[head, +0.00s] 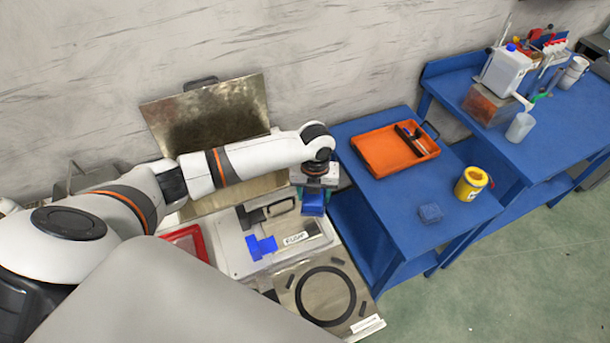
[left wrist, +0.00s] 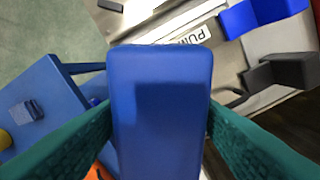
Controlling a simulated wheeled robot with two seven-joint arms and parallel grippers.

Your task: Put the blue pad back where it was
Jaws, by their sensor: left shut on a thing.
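My left gripper (head: 314,186) is shut on a blue pad (head: 313,204), a smooth block with rounded corners. In the left wrist view the pad (left wrist: 160,110) sits between the two teal fingers and hides what lies behind it. In the head view the pad hangs below the gripper, by the right edge of the metal work area with the label plate (head: 295,239); I cannot tell whether it touches anything below. A smaller blue block (head: 430,213) lies on the near part of the blue table (head: 395,198). My right gripper is not in view.
An orange tray (head: 372,158) and a yellow tub (head: 470,184) stand on the blue table. A bright blue bracket (head: 262,247) and a plate with a black ring (head: 325,296) lie on the work area. A red tray (head: 187,241) is at left. A metal sheet (head: 212,118) stands behind.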

